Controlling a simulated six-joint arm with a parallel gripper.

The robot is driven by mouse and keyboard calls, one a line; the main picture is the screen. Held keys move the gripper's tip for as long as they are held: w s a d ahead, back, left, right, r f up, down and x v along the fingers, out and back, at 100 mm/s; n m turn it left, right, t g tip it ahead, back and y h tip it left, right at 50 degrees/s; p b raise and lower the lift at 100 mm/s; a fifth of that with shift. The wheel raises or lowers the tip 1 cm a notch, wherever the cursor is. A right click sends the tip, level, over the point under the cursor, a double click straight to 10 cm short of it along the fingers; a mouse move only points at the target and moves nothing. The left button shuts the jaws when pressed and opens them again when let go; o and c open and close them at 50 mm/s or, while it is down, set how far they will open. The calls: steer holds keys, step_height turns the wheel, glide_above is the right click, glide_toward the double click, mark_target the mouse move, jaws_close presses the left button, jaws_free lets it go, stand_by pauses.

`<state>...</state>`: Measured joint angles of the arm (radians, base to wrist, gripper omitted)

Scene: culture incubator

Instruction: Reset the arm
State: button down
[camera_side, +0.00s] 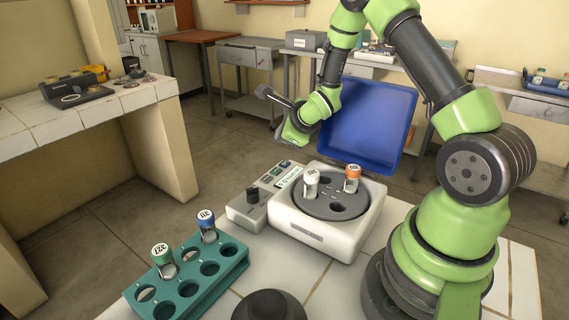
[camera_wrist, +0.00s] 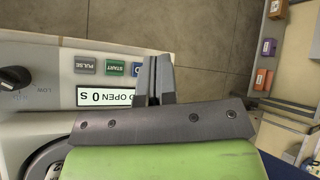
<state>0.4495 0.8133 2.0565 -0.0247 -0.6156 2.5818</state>
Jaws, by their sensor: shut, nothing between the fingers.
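My gripper (camera_side: 279,136) is raised in the air above and behind the centrifuge's control panel in the side view. In the wrist view its two dark fingers (camera_wrist: 154,72) are together and empty, and the panel's START and PULSE buttons lie beyond them to the left. The white centrifuge (camera_side: 318,236) has its dark rotor (camera_side: 331,206) exposed. A white-capped tube (camera_side: 311,184) and an orange-capped tube (camera_side: 352,178) stand in the rotor. The display (camera_wrist: 104,97) reads "OPEN 0 S", with its start hidden.
A teal rack (camera_side: 207,290) at front left holds a green-capped tube (camera_side: 164,261) and a blue-capped tube (camera_side: 207,226). A large blue tray-like panel (camera_side: 370,122) stands tilted behind the centrifuge. A black rounded object (camera_side: 269,306) is at the front edge. Open floor lies left of my gripper.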

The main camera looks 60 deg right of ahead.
steer(key=s+a+r+n+y, duration=0.1)
steer(key=s+a+r+n, duration=0.2)
steer(key=a+r+n, duration=0.4)
steer(key=s+a+r+n, duration=0.25)
steer(key=r+n, duration=0.25)
steer(key=r, duration=0.4)
steer(key=s+a+r+n+y, duration=0.2)
steer(key=s+a+n, duration=0.2)
steer(key=s+n, duration=0.3)
steer(key=s+a+r+n+g+y, duration=0.1)
steer(key=s+a+n, duration=0.4)
steer(key=s, duration=0.5)
steer(key=r+n, duration=0.1)
steer(key=n, duration=0.1)
steer(key=shift+a+r+n+g+y, duration=0.15)
steer(key=shift+r+n+g+y, duration=0.15)
steer(key=shift+y, duration=0.1)
